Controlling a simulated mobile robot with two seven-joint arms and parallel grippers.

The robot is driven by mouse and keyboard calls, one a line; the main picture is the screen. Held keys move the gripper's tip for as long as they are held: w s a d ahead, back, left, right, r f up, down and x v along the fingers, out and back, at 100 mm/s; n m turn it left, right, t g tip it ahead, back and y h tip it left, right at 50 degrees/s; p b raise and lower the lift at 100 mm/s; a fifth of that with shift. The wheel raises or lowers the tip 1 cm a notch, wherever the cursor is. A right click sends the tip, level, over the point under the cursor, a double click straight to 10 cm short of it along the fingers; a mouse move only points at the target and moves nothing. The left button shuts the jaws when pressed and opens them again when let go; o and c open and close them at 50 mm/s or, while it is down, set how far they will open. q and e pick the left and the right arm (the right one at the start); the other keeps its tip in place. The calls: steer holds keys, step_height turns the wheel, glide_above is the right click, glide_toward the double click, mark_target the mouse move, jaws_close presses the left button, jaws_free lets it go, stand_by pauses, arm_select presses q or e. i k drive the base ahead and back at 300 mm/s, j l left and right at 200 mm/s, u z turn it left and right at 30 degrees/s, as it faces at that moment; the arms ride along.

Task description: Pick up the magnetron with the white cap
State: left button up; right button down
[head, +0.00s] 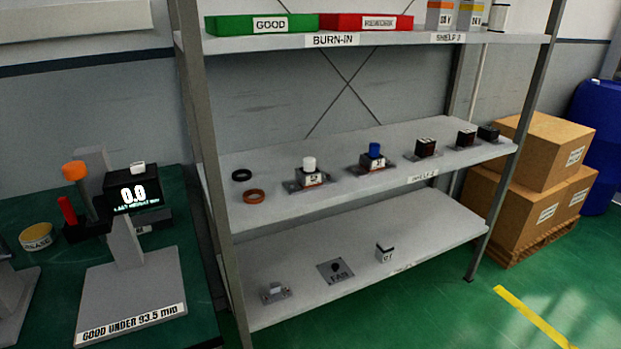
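The magnetron with the white cap (309,173) stands upright on the middle shelf (290,217), towards its left end. It has a dark body with a white label, on a grey metal base plate. A similar magnetron with a blue cap (374,158) stands to its right. Neither of my grippers shows in the head view.
A black ring (242,175) and an orange ring (254,196) lie left of the white-capped magnetron. Several dark parts stand further right. A shelf post (208,150) rises at the left. A bench with a gauge (132,190) stands left of the rack. Boxes (545,150) stand right.

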mark_target(309, 177)
steer(key=i+l+z, duration=0.15)
steer(key=i+l, duration=0.75)
steer(key=l, duration=0.15)
